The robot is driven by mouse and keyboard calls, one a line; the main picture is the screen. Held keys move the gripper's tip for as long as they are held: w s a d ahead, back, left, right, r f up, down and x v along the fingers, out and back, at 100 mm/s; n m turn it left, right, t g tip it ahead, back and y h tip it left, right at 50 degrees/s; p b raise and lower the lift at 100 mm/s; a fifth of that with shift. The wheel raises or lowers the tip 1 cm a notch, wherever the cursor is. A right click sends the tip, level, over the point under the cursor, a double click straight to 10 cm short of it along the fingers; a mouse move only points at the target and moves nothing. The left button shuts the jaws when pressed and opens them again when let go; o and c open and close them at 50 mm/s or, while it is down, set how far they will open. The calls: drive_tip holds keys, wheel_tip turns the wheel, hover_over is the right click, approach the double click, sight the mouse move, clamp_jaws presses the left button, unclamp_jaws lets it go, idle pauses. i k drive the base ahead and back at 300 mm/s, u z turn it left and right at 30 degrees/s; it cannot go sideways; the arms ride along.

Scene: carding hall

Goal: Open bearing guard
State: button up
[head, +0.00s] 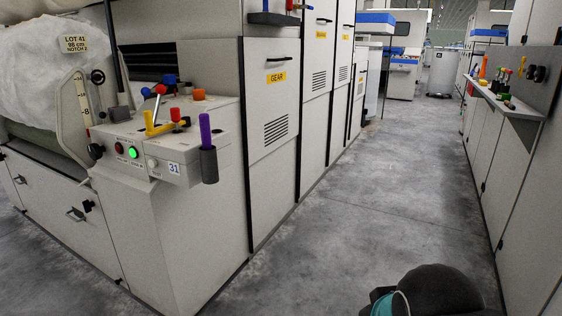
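No part in view is labelled as the bearing guard, and I cannot tell which cover it is. The near machine on the left has a tall closed panel (273,145) with a yellow GEAR label (276,77) and a dark bar handle near its top. A low front panel (60,230) on the same machine carries a small dark handle (76,214) and looks closed. A dark rounded part of my arm with a teal ring shows at the bottom right. My gripper is not in view.
A control box (158,168) with a green lit button (134,152), coloured knobs and a purple handle (205,130) juts from the left machine. At right, a narrow shelf (508,102) holds small coloured items. The grey floor aisle (385,170) between them is clear. A grey bin (441,74) stands far back.

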sight(320, 23)
drive_tip(key=z, duration=0.15)
drive_tip(key=i, duration=2.05)
drive_tip(key=z, duration=0.4)
drive_tip(key=i, duration=1.9)
drive_tip(key=z, duration=0.2)
